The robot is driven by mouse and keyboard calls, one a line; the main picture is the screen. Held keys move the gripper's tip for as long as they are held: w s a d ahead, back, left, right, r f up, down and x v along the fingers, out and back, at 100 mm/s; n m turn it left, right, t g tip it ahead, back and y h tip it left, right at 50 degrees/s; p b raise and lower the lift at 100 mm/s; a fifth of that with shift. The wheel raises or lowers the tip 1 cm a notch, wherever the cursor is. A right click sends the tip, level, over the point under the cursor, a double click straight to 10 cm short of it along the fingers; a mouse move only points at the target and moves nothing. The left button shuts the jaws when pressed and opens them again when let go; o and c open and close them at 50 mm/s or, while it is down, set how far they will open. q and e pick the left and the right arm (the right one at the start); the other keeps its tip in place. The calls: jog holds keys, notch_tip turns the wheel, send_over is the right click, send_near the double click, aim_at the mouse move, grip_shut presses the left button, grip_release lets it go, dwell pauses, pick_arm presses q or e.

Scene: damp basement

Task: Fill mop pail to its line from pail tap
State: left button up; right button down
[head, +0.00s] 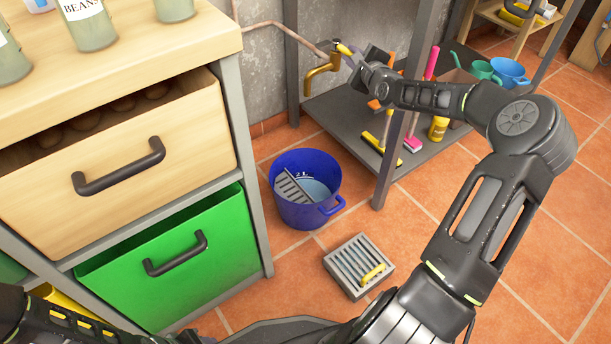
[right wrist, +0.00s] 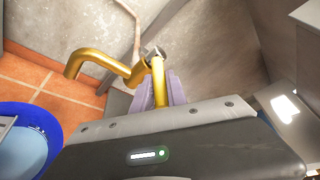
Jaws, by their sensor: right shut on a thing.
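The blue mop pail (head: 288,214) stands on the tiled floor below the brass tap (head: 318,78), with a grey slotted wringer in it. Pale water shows inside, near a "2 L" mark; I cannot tell its exact level against the line. The pail's rim also shows in the right wrist view (right wrist: 40,118). My right gripper (head: 350,56) is shut on the tap's yellow lever, which shows between its fingers in the right wrist view (right wrist: 159,84). The tap's spout (right wrist: 78,62) points down. No stream is clearly visible. My left gripper is out of view; part of my left arm shows at bottom left.
A floor drain grate (head: 346,278) with a yellow piece lies right of the pail. A wooden drawer (head: 190,125) and a green bin (head: 215,255) flank the left. A low grey shelf (head: 340,110) holds brushes, a yellow can and a green watering can (head: 482,69).

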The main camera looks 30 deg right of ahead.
jog(key=c, duration=1.3)
grip_release()
jog(key=shift+a+f, duration=0.1)
jog(key=shift+f, duration=0.05)
jog(key=shift+c, duration=0.2)
pick_arm(q)
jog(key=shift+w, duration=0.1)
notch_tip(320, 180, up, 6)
jog(key=p, duration=0.6)
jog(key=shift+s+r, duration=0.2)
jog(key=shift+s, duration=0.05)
pick_arm(e)
jog(key=v, duration=0.7)
